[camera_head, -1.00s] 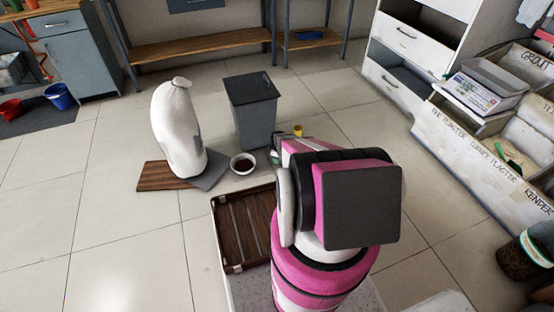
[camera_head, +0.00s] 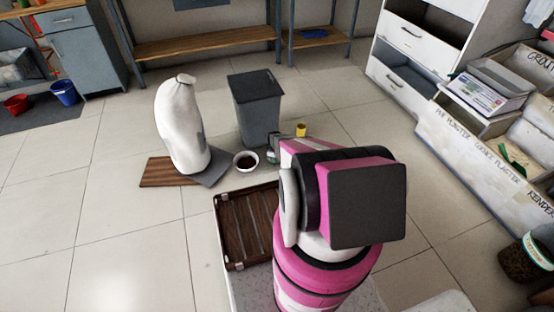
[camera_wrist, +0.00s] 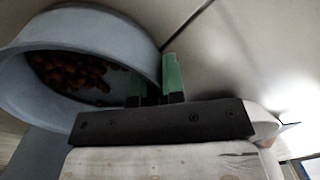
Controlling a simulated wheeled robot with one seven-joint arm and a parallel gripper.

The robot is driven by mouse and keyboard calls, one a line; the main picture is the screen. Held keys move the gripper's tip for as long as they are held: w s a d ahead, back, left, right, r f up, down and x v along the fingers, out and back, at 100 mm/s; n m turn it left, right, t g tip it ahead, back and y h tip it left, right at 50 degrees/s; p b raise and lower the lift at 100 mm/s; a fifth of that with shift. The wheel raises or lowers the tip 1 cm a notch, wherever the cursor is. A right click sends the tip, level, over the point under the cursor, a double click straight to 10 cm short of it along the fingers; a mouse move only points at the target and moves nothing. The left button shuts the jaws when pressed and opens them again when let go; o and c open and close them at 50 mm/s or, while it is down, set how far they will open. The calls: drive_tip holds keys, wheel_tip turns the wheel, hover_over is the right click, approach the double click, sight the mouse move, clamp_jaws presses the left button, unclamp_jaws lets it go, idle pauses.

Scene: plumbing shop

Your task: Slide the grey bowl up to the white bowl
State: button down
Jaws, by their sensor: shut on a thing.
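The white bowl (camera_head: 246,161) with dark contents stands on the floor in the head view, beside the grey bin and the sack. The grey bowl (camera_wrist: 140,50) fills the upper left of the wrist view and holds brown pellets. My gripper (camera_wrist: 154,88) has green fingertips, one inside the grey bowl and one outside, shut on its rim. In the head view my arm hides most of the gripper and the grey bowl; a small grey-green part shows just right of the white bowl. The white bowl cannot be made out in the wrist view.
A grey bin (camera_head: 256,108) stands behind the white bowl, with a yellow cup (camera_head: 301,130) to its right. A white sack (camera_head: 182,125) stands at left on a brown board (camera_head: 160,172). A slatted wooden crate (camera_head: 229,262) is near my arm. Left floor is open.

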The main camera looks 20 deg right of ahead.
sight(267, 165)
drive_tip(key=shift+s+a, duration=0.25)
drive_tip(key=shift+a, duration=0.9)
drive_tip(key=shift+s+a, duration=0.2)
drive_tip(key=shift+a, duration=0.9)
drive_tip(key=c, duration=1.1)
unclamp_jaws()
drive_tip(key=shift+r, duration=0.1)
drive_tip(key=r, duration=1)
drive_tip(key=shift+w+d+r, duration=0.25)
drive_tip(key=shift+w+r, duration=0.05)
drive_tip(key=shift+w, duration=0.05)
